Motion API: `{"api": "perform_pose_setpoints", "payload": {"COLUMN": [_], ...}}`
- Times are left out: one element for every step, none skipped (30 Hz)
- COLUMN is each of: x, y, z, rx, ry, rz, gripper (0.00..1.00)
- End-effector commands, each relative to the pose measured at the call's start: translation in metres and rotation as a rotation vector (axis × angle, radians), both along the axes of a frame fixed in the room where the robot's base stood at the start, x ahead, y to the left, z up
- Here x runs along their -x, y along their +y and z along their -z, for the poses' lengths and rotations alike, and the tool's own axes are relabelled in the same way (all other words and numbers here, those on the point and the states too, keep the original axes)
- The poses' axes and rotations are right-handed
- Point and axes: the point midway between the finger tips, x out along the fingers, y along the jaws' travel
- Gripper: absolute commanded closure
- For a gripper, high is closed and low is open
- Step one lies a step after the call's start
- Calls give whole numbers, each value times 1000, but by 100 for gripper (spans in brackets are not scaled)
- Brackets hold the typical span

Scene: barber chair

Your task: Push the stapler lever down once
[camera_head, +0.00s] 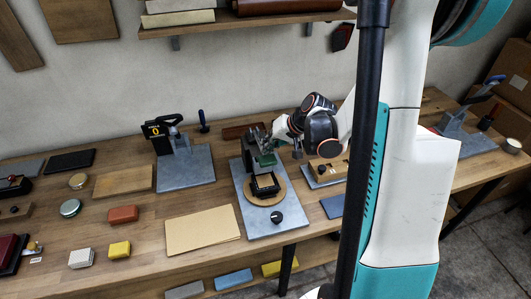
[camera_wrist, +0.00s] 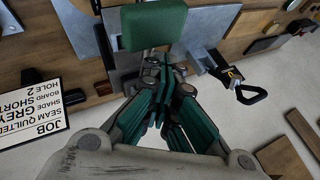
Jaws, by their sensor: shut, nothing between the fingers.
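A bench machine on a grey plate (camera_head: 255,221) stands at the middle of the bench, with a round wooden disc (camera_head: 280,196) and a black square frame on it. A green block (camera_wrist: 152,27) lies just past my fingertips in the wrist view. My gripper (camera_wrist: 165,68) is shut and empty; in the head view it (camera_head: 262,140) is over the rear of this machine, partly mixed with its parts. I cannot tell contact. A second machine with a "0" counter (camera_head: 154,130) and black handle stands to the left. No stapler lever can be told with certainty.
A job sign (camera_wrist: 28,103) is at the left of the wrist view. A tan sheet (camera_head: 202,231), coloured blocks and a wooden board (camera_head: 123,181) lie on the left of the bench. A shelf (camera_head: 240,25) overhangs the back. My arm hides part of the right side.

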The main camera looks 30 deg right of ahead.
Motion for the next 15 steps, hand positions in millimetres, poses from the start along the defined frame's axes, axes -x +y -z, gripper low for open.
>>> {"api": "perform_pose_setpoints", "payload": {"x": [0, 0, 0, 0, 0, 0, 1, 1, 1, 1, 1, 1, 1, 1, 1], "y": [0, 0, 0, 0, 0, 0, 0, 0, 0, 0, 0, 0, 0, 0, 0], "z": [1, 2, 2, 2, 2, 3, 3, 4, 4, 4, 5, 5, 5, 6, 6], "rx": [0, 0, 0, 0, 0, 0, 0, 0, 0, 0, 0, 0, 0, 0, 0], "ry": [0, 0, 0, 0, 0, 0, 0, 0, 0, 0, 0, 0, 0, 0, 0], "rz": [0, 0, 0, 0, 0, 0, 0, 0, 0, 0, 0, 0, 0, 0, 0], "gripper": [100, 100, 100, 100, 100, 100, 100, 100, 100, 100, 100, 100, 100, 100, 100]}}
